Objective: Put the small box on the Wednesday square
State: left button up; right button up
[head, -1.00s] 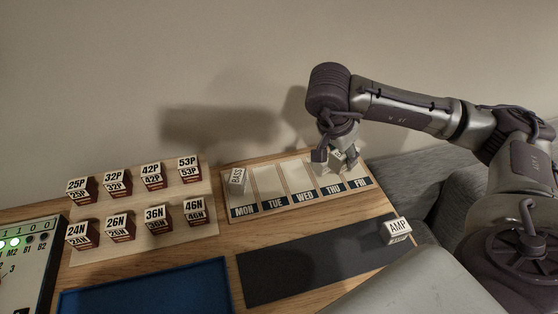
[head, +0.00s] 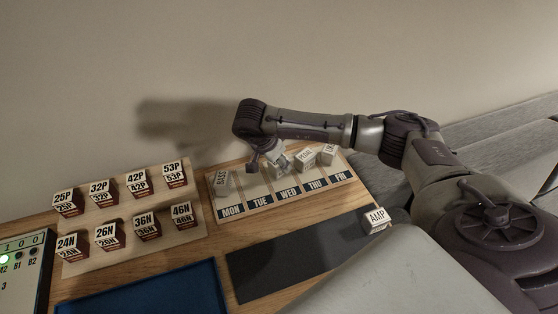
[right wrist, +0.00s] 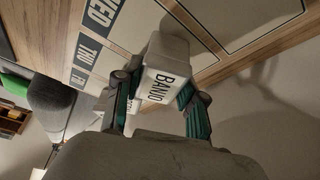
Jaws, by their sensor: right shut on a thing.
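A small white box (right wrist: 168,72) with black lettering, seemingly BANJO, is between the fingers of my right gripper (right wrist: 156,92) in the right wrist view. In the head view the right gripper (head: 268,164) is over the back of the day board (head: 240,212), around the Tuesday and Wednesday columns. The held box is partly hidden there. The Wednesday square (head: 284,182) is pale, with a dark WED label at its front. I cannot tell whether the box touches the board. My left gripper is not in view.
A BASS box (head: 222,183) stands on Monday. A PEDAL box (head: 305,159) and another box (head: 327,153) stand toward Thursday and Friday. An AMP box (head: 376,219) is on the dark mat (head: 290,262). Several numbered boxes stand on a board at left, behind a blue tray (head: 150,292).

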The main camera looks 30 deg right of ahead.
jog(key=shift+f, duration=0.3)
jog(key=shift+f, duration=0.1)
jog(key=shift+f+b, duration=0.1)
jog(key=shift+b, duration=0.2)
jog(key=o, duration=1.2)
jog(key=shift+r, duration=0.25)
jog(key=b+v, duration=0.1)
jog(key=v, duration=1.1)
